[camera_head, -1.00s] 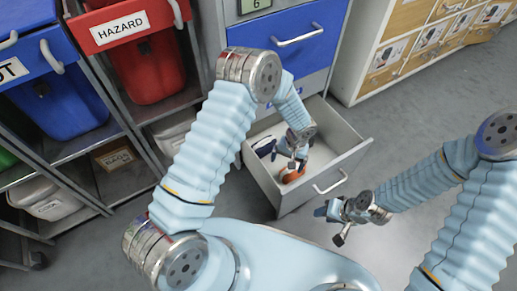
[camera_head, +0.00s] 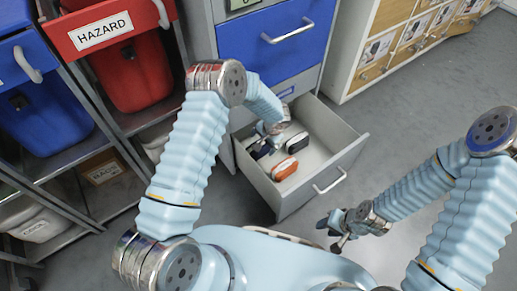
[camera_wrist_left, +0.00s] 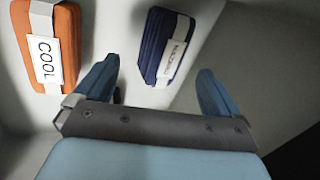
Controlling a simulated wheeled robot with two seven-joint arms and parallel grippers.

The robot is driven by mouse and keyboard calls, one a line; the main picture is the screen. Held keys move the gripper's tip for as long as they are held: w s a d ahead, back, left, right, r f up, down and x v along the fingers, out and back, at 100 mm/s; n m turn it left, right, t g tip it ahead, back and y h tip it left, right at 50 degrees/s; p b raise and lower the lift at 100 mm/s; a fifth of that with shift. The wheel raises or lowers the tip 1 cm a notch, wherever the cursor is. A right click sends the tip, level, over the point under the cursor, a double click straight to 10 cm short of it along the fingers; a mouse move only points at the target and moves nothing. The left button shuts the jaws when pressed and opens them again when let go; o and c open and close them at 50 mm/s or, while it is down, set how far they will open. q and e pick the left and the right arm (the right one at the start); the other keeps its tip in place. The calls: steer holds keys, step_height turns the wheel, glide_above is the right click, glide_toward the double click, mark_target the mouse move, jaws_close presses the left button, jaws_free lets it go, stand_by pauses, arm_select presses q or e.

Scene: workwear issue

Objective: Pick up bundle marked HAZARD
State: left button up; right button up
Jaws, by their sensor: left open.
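A navy bundle (camera_wrist_left: 165,47) with a white band lies in the open drawer (camera_head: 335,157). Its small label seems to read HAZARD. In the left wrist view it is just ahead of the fingertips, between their lines, and apart from both. My left gripper (camera_wrist_left: 156,76) is open and empty; in the head view (camera_head: 265,146) it is low in the drawer, partly hidden by its own wrist. An orange bundle (camera_wrist_left: 45,45) labelled COOL lies to the left in the wrist view; it also shows in the head view (camera_head: 285,169). My right gripper (camera_head: 335,230) looks open and empty, outside the drawer.
The drawer walls stand close around my left gripper. A red HAZARD bin (camera_head: 132,72) and a blue bin (camera_head: 45,105) stand on the shelving at left. A wooden drawer cabinet (camera_head: 385,50) is at the back right. Grey floor is clear right of the drawer.

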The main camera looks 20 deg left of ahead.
mark_target(265, 149)
arm_select(q)
steer(key=x, duration=0.5)
steer(key=shift+w+a+b, duration=0.15)
steer(key=shift+a+b, duration=0.15)
steer(key=shift+a, duration=0.05)
steer(key=c, duration=1.2)
steer(key=shift+c, duration=0.2)
